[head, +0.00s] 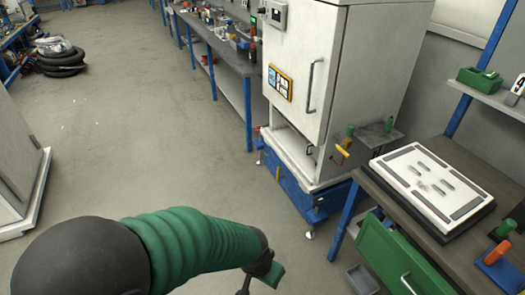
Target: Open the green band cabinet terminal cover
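A tall white cabinet (300,60) stands right of centre on a blue wheeled base. Its door is shut and carries a grey bar handle (311,86). An orange-framed panel (280,83) is on its front, and a grey box with a small display (276,13) is higher up. I cannot make out a green band or a terminal cover on it. My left arm, in a green sleeve, comes in at the bottom. Its gripper (260,279) is low in the picture, in front of and well apart from the cabinet, partly cut off; its fingers are unclear. My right gripper is not in view.
A workbench with a white slotted board (428,183) and a green drawer (391,262) stands at the right. A small side shelf (375,134) with green-handled items adjoins the cabinet. Another white cabinet (14,165) is at the left edge. Open floor (150,130) lies between.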

